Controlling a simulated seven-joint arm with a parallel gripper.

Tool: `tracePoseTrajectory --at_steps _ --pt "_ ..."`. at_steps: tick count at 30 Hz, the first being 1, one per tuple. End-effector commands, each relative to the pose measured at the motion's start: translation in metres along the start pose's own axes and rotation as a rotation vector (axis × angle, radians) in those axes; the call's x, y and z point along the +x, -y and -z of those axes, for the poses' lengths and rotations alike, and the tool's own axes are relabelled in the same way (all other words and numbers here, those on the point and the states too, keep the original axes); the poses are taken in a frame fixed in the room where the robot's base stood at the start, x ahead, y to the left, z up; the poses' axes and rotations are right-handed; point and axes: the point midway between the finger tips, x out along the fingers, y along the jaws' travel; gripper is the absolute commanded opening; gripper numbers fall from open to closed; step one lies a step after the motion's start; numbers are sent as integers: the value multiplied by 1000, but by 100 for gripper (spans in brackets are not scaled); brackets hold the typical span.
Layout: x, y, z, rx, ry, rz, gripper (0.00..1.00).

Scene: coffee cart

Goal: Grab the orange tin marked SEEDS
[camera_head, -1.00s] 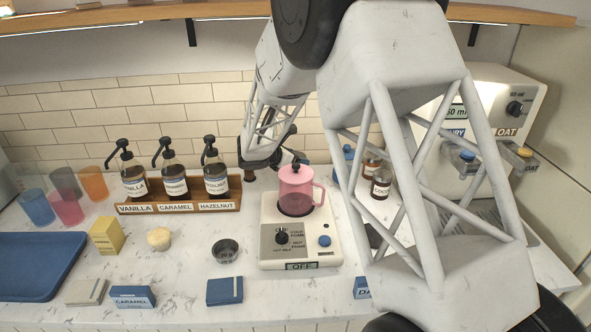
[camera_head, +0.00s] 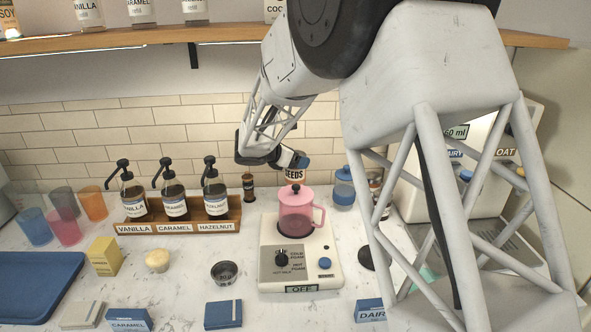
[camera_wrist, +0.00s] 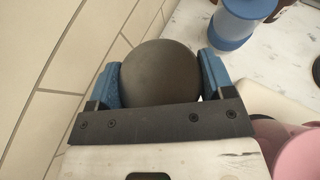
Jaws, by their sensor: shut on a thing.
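The SEEDS tin (camera_head: 295,174) shows in the head view just behind and above the pink pitcher, with its label facing me. My gripper (camera_head: 293,161) is shut on its top. In the wrist view, my gripper (camera_wrist: 160,82) has its two blue fingers on either side of a dark round lid (camera_wrist: 160,75). The tin's lower part is hidden behind the pitcher, so I cannot tell if it touches the counter.
The pink pitcher (camera_head: 295,212) stands on the white frother base (camera_head: 328,278) right in front. A blue-lidded jar (camera_head: 344,192) is close on the right. A syrup rack (camera_head: 134,228) is on the left. The tiled wall is close behind, and a shelf (camera_head: 130,40) overhangs.

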Motion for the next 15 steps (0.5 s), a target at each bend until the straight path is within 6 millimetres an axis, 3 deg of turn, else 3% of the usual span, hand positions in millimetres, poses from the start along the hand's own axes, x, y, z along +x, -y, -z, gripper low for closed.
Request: tracePoseTrajectory --at_steps 6,15 --pt "-7 0 -13 0 0 1 44" --pt "-8 0 -15 -1 0 1 44"
